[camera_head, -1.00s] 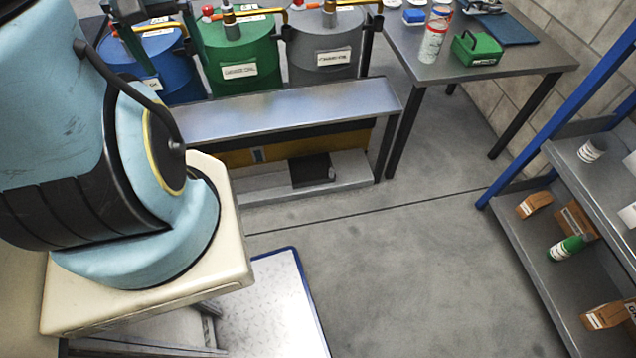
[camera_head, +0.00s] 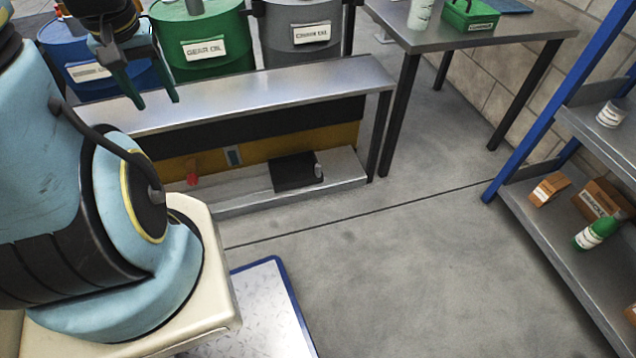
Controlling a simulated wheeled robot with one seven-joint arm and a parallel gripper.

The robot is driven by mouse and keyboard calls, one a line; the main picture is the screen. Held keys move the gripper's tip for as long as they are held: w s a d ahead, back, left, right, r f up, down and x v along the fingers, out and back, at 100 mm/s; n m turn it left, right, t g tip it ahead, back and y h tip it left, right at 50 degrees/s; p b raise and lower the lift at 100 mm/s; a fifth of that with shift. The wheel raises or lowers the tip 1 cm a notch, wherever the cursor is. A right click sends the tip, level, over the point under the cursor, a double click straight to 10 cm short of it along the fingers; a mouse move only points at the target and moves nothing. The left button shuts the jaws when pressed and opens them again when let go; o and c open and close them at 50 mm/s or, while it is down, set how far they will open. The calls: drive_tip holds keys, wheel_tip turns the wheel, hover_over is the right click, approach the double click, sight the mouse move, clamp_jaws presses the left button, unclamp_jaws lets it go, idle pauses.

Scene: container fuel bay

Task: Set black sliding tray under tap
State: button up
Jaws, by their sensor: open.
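The black tray (camera_head: 290,174) is a flat dark slab lying on the low grey ledge (camera_head: 345,172) beneath the metal bench, right of the middle. A small grey upright knob (camera_head: 318,170) stands at its right end. My gripper (camera_head: 155,96) is open and empty, its two dark green fingers pointing down over the left part of the bench top, in front of the drums. It is well above and to the left of the tray. The taps are out of view, as the drum tops are cut off by the upper edge.
Blue (camera_head: 90,68), green (camera_head: 205,48) and grey (camera_head: 300,35) drums stand behind the metal bench top (camera_head: 260,98). A small red thing (camera_head: 192,178) is on the ledge. A table (camera_head: 470,36) and a shelf (camera_head: 535,225) stand right. The middle floor is clear.

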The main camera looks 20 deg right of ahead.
wheel_tip(320, 180, down, 14)
drive_tip(key=w+r+b, duration=0.1)
drive_tip(key=w+b, duration=0.1)
drive_tip(key=b, duration=0.8)
drive_tip(key=m+t+h+b, duration=0.7)
drive_tip(key=m+h+b, duration=0.25)
drive_tip(key=b, duration=0.55)
hover_over(318, 170)
drive_tip(key=s+a, duration=0.2)
drive_tip(key=s, duration=0.1)
wheel_tip(318, 170, down, 36)
drive_tip(key=s+f+n+t+y, duration=0.5)
drive_tip(key=s+f+n+t, duration=0.1)
drive_tip(key=f+n+t, duration=0.2)
drive_tip(key=shift+m, duration=0.25)
drive_tip(key=b+x, duration=0.4)
drive_tip(key=x, duration=0.5)
drive_tip(key=shift+w+a+b, duration=0.15)
drive_tip(key=shift+b, duration=0.25)
drive_tip(key=shift+w+d+r, duration=0.15)
drive_tip(key=shift+w+d, duration=0.05)
drive_tip(key=shift+w, duration=0.4)
drive_tip(key=shift+c, duration=0.4)
clamp_jaws()
